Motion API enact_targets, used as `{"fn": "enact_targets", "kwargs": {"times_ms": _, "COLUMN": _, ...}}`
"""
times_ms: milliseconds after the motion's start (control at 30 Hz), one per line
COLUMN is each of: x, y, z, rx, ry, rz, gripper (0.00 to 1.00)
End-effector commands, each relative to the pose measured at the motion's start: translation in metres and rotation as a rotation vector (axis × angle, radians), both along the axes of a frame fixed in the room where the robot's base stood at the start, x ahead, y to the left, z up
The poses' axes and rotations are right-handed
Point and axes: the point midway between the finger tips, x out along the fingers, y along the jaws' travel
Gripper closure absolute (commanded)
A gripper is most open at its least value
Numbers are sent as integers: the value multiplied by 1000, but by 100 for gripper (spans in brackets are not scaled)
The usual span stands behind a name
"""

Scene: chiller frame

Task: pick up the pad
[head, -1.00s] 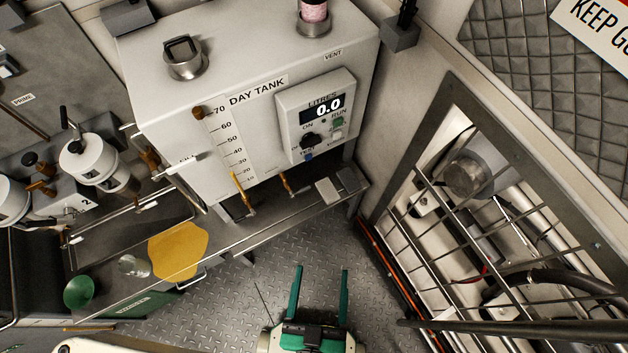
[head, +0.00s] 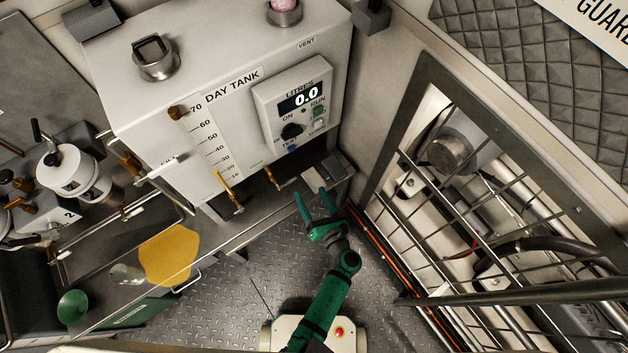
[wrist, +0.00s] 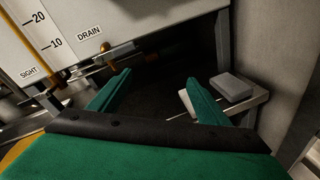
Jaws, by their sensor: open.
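Two small flat pad-like blocks lie at the right end of the shelf under the day tank. One is a pale pad (head: 313,179); the other is a darker grey pad (head: 339,166) to its right. I cannot tell which one the task means. My gripper (head: 311,194) is open and empty, with its green fingers just in front of the pale pad. In the wrist view, the gripper (wrist: 160,78) has its right finger partly hiding the pale pad (wrist: 186,103). The grey pad (wrist: 232,86) is just right of that finger, apart from it.
The day tank (head: 215,110) stands above the shelf, with brass-handled valves (head: 230,190) at its lower front. A tank leg and wall close in the shelf's right end. A barred guard (head: 490,200) stands right. A yellow cloth (head: 168,256) lies on the left bench.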

Motion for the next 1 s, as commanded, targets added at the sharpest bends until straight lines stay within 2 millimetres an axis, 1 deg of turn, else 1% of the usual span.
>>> {"fn": "enact_targets", "kwargs": {"times_ms": 33, "x": 12, "y": -16, "z": -14, "rx": -106, "ry": -7, "rz": 39, "gripper": 30}}
{"fn": "enact_targets", "kwargs": {"times_ms": 100, "x": 20, "y": -31, "z": -34, "rx": -238, "ry": -9, "rz": 103, "gripper": 30}}
{"fn": "enact_targets", "kwargs": {"times_ms": 200, "x": 25, "y": -51, "z": -56, "rx": -381, "ry": -8, "rz": 181, "gripper": 30}}
{"fn": "enact_targets", "kwargs": {"times_ms": 300, "x": 25, "y": -64, "z": -70, "rx": -469, "ry": -6, "rz": 239, "gripper": 30}}
{"fn": "enact_targets", "kwargs": {"times_ms": 367, "x": 26, "y": -69, "z": -75, "rx": -502, "ry": -7, "rz": 263, "gripper": 30}}
{"fn": "enact_targets", "kwargs": {"times_ms": 467, "x": 30, "y": -68, "z": -81, "rx": -524, "ry": -7, "rz": 281, "gripper": 30}}
{"fn": "enact_targets", "kwargs": {"times_ms": 700, "x": 56, "y": -50, "z": -94, "rx": -526, "ry": -7, "rz": 282, "gripper": 30}}
{"fn": "enact_targets", "kwargs": {"times_ms": 1000, "x": 73, "y": -38, "z": -102, "rx": -527, "ry": -6, "rz": 280, "gripper": 30}}
